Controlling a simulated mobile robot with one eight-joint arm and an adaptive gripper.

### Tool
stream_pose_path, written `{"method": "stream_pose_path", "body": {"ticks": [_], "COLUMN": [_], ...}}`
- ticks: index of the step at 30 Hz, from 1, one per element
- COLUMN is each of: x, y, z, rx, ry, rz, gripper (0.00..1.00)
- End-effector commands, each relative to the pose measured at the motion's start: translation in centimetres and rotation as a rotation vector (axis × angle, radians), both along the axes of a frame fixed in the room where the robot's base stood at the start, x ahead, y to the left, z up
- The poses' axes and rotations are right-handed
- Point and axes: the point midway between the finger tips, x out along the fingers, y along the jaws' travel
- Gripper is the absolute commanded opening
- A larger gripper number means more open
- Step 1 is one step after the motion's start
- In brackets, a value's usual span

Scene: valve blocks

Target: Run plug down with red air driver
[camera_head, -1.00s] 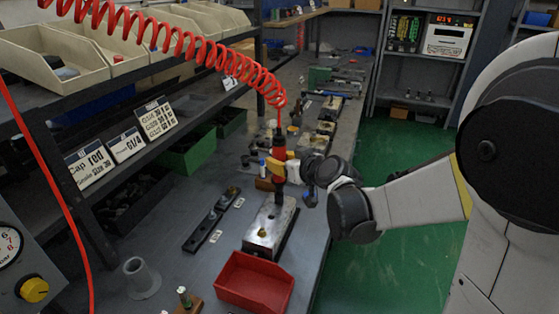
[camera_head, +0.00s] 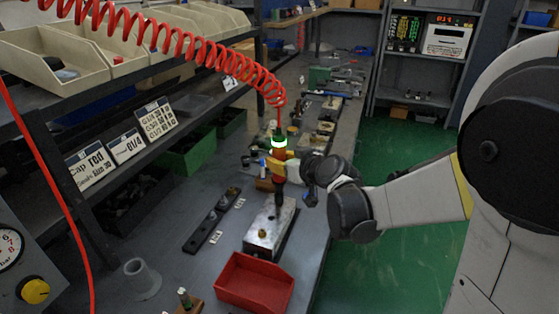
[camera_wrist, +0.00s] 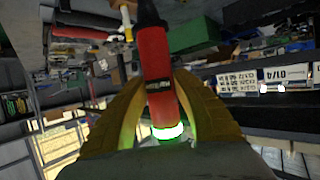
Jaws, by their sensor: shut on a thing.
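The red air driver (camera_head: 279,160) stands upright over the metal valve block (camera_head: 270,228), hung on a coiled red hose (camera_head: 200,42). A ring near its top glows green. My gripper (camera_head: 268,165) is shut on the driver's body. In the wrist view my gripper's yellow fingers (camera_wrist: 145,105) flank the red driver (camera_wrist: 154,75), and the green glow shows at its end. The driver's dark lower end is at the block's far part; its exact contact is unclear. A brass plug (camera_head: 262,233) sits in the block's near part. Any plug under the driver is hidden.
A red tray (camera_head: 254,284) is just in front of the block. A dark strip with fittings (camera_head: 212,220) lies to its left. A grey cone-shaped holder (camera_head: 141,278) and a small wooden stand (camera_head: 187,301) are nearer. Further tools and blocks line the bench behind.

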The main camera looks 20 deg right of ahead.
Motion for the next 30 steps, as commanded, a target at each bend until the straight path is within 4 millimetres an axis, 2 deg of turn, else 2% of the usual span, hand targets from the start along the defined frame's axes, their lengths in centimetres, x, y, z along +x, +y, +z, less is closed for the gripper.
{"method": "stream_pose_path", "body": {"ticks": [10, 24, 30], "x": [0.0, 0.0, 0.0], "y": [0.0, 0.0, 0.0], "z": [1.3, 6.8, 7.3], "rx": [0.001, 0.001, 0.001], "ry": [-0.002, -0.002, -0.002], "rz": [-0.001, -0.001, -0.001], "gripper": [0.00, 0.00, 0.00]}}
